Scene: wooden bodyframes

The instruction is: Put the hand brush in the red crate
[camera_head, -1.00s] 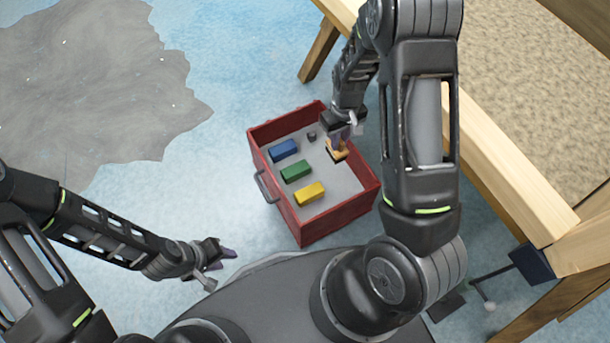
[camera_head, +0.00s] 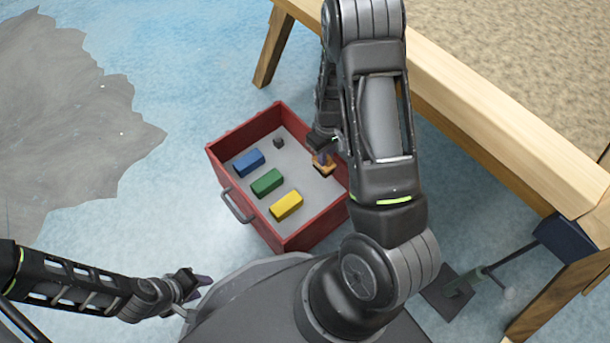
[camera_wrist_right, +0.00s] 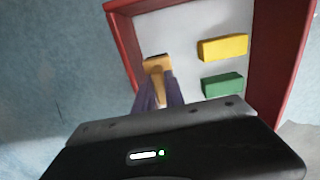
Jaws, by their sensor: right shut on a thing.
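The red crate (camera_head: 312,232) stands on the floor in front of me, with a grey inside and a handle on its left side. My right gripper (camera_head: 322,158) is over the right part of the crate, shut on the wooden hand brush (camera_head: 323,168). In the right wrist view the brush (camera_wrist_right: 156,66) shows between the purple fingers of the right gripper (camera_wrist_right: 158,92), within the crate's outline. I cannot tell whether the brush touches the crate floor. My left gripper (camera_head: 197,285) is low at the left, away from the crate; its jaw opening is unclear.
Inside the crate lie a blue block (camera_head: 248,162), a green block (camera_head: 267,182), a yellow block (camera_head: 286,205) and a small dark piece (camera_head: 279,142). A wooden frame (camera_head: 480,130) runs along the right. Blue floor left of the crate is clear.

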